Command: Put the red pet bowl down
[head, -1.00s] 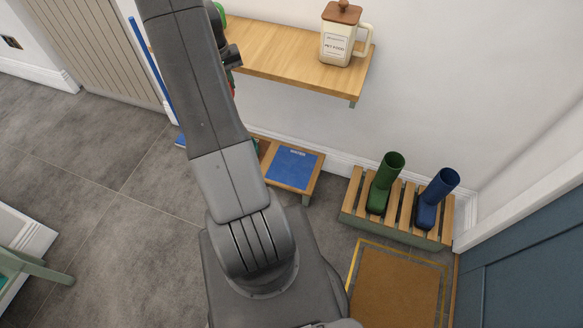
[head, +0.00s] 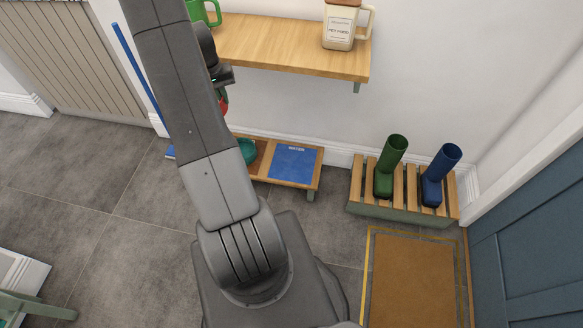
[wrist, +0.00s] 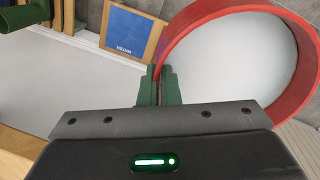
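The red pet bowl (wrist: 292,100) fills the right of the wrist view, its pale inside showing. My gripper (wrist: 160,88) is shut on its rim with green fingertips on either side. In the head view a sliver of the red bowl (head: 223,104) shows beside my arm, which hides the rest. A low wooden feeding stand (head: 262,160) stands on the floor by the wall. Its right section holds a blue panel marked WATER (head: 294,164), also visible in the wrist view (wrist: 130,35). A teal bowl (head: 247,151) sits further left on the stand, partly hidden by my arm.
A wooden wall shelf (head: 290,50) above the stand holds a pet food jar (head: 340,30) and a green mug (head: 208,12). A slatted rack (head: 405,190) with green and blue boots stands right of the stand. A brown mat (head: 412,280) lies in front.

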